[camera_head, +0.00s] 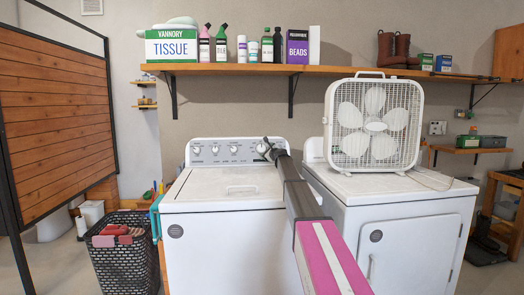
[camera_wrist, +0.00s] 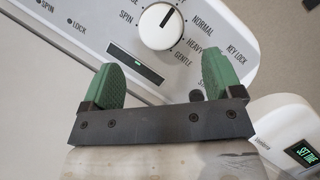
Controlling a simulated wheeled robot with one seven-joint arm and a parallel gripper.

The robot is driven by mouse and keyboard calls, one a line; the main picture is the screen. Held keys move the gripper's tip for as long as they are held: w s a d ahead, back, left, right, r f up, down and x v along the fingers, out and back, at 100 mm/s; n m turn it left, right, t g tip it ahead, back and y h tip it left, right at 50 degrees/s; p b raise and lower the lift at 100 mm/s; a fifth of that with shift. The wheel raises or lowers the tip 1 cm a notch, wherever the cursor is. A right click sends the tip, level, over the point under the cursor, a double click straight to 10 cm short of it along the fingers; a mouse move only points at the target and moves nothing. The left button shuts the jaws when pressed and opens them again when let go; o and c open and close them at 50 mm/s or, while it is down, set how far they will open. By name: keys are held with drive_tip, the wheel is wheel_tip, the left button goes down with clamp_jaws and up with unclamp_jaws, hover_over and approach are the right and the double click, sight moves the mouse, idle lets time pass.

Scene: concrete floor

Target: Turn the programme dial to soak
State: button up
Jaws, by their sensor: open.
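The programme dial (camera_wrist: 160,26) is a round white knob with a black pointer line on the washer's control panel (camera_wrist: 95,30). In the wrist view the line points up and slightly right, between a cut-off label ending in "SE" and "NORMAL". "HEAVY" and "GENTLE" follow clockwise; a label starting with "S" lies below, mostly hidden by my right finger. My gripper (camera_wrist: 161,60) is open, its two green-padded fingers apart, with the dial ahead and nothing between them. In the head view my gripper (camera_head: 270,149) is at the right end of the panel on the white washer (camera_head: 225,225), partly covering the dial.
A second white machine (camera_head: 400,225) stands close on the right with a box fan (camera_head: 374,125) on top. A shelf (camera_head: 340,71) with bottles and boxes runs above. A black laundry basket (camera_head: 125,265) stands at left. The washer lid (camera_head: 225,190) is clear.

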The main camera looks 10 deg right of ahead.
sight(262, 148)
drive_tip(key=x, duration=0.8)
drive_tip(key=c, duration=0.9)
